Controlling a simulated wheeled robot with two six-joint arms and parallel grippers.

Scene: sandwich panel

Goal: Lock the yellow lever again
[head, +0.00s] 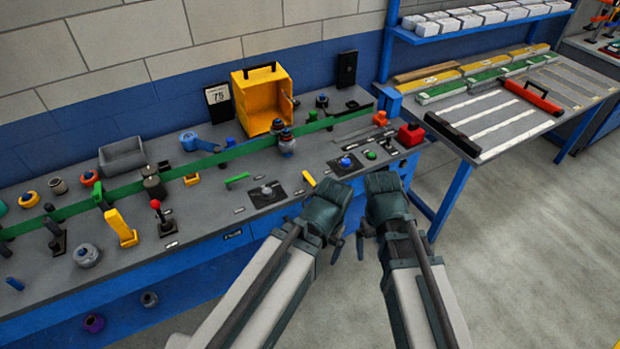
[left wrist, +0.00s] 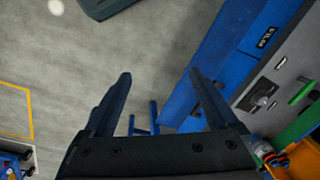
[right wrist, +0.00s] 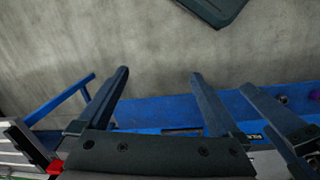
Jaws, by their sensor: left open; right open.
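The yellow lever (head: 121,228) stands on the front left part of the grey bench top in the head view. My left gripper (head: 337,248) and my right gripper (head: 361,246) hang in front of the bench, well to the right of the lever and close to each other. In the left wrist view the left fingers (left wrist: 159,75) are apart and empty. In the right wrist view the right fingers (right wrist: 160,74) are apart and empty. The lever cannot be made out in either wrist view.
A red-knobbed joystick (head: 158,215) stands just right of the lever, and a grey knob (head: 86,255) is to its left. A green rail (head: 220,157) runs along the bench behind them. A yellow box (head: 250,100) stands at the back. The floor (head: 530,250) at right is clear.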

